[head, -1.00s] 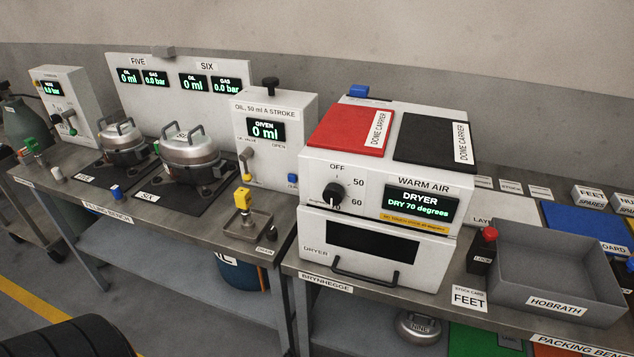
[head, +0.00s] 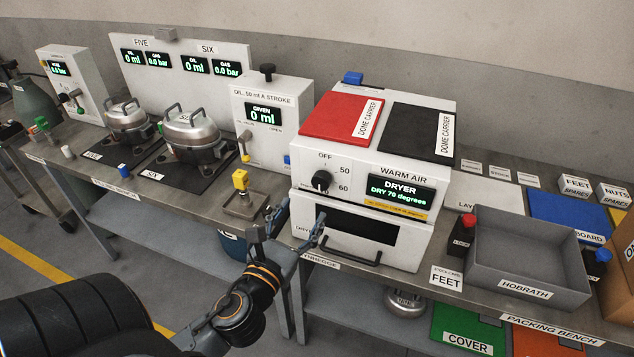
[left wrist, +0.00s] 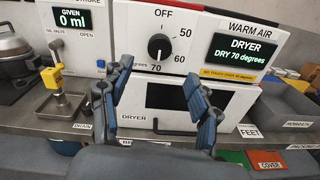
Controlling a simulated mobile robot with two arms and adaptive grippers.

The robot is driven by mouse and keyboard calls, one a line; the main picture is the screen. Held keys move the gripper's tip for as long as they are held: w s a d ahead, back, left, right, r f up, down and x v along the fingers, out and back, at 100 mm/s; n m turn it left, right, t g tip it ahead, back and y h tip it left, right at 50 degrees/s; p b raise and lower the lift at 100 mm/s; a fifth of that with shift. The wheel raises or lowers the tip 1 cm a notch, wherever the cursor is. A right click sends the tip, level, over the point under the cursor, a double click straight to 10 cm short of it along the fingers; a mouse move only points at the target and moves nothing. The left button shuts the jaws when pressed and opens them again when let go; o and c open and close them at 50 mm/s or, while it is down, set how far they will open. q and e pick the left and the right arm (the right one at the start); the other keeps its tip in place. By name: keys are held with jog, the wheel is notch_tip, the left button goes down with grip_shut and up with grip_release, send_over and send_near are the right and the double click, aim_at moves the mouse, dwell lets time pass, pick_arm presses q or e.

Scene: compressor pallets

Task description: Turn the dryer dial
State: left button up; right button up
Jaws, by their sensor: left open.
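The dryer (head: 365,215) is a white box on the bench, with a display reading "DRYER, DRY 70 degrees". Its black dial (head: 321,181) is on the upper left of the front, under "OFF", with marks 50 and 60 to its right. The dial (left wrist: 159,47) also shows in the left wrist view, with 70 marked below it. My left gripper (head: 295,232) is open and empty in front of the dryer's lower left side, below the dial. In the left wrist view its fingers (left wrist: 157,88) stand apart, with the dial above and between them. My right gripper is not in view.
A door handle (head: 350,252) juts from the dryer front. Left of the dryer stand a drain tray with a yellow-topped part (head: 241,190) and the oil dispenser (head: 270,120). A grey HOBRATH bin (head: 528,284) is on the right. Red and black pads lie on the dryer's top.

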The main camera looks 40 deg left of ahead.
aim_at(320, 184)
pick_arm(q)
jog(key=p+x, duration=0.2)
jog(key=x, duration=0.6)
jog(key=shift+w+a, duration=0.1)
jog(key=shift+w, duration=0.25)
jog(key=c, duration=1.2)
